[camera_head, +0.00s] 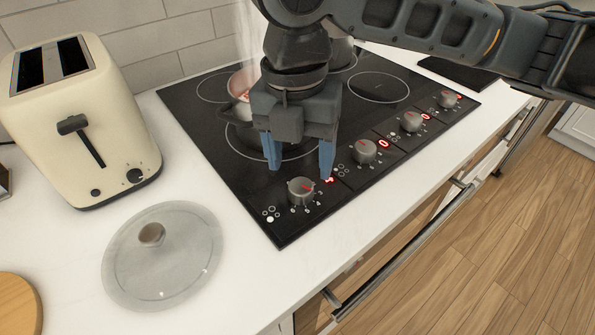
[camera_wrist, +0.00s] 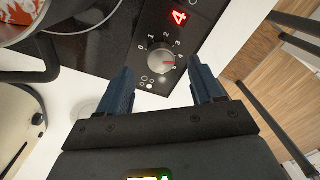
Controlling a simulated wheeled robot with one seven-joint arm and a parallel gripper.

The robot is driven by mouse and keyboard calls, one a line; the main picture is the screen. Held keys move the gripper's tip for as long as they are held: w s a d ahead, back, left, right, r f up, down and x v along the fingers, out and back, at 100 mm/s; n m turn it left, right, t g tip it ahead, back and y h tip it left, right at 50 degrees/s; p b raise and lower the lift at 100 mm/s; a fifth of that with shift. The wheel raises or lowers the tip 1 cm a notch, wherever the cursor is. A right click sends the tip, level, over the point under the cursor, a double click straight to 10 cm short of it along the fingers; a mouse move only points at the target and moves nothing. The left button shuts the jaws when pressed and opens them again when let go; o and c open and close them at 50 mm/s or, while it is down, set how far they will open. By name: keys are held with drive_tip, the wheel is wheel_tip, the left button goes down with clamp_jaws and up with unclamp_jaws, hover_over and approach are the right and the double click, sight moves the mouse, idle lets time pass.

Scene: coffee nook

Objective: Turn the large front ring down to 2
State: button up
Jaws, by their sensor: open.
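The nearest grey knob (camera_head: 301,190) stands at the left end of the hob's control row. It also shows in the wrist view (camera_wrist: 160,62), with a red pointer turned toward the 4 side of its printed scale. A red display (camera_wrist: 179,17) beside it reads 4. My gripper (camera_head: 300,173) points down above this knob, its blue fingers apart. In the wrist view my gripper (camera_wrist: 161,65) has one finger on each side of the knob; I cannot tell whether either touches it. The large front ring (camera_head: 312,151) is partly hidden behind my gripper.
Three more knobs, including one (camera_head: 364,151), run to the right along the black hob (camera_head: 215,150). A steaming pan (camera_head: 242,84) stands behind my gripper. A cream toaster (camera_head: 70,130) and a glass lid (camera_head: 175,270) are on the white counter at left.

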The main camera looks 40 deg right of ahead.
sight(301, 182)
drive_tip(key=shift+s+f, duration=0.1)
drive_tip(key=shift+f, duration=2.1)
drive_tip(key=c, duration=1.1)
drive_tip(key=shift+o, duration=0.2)
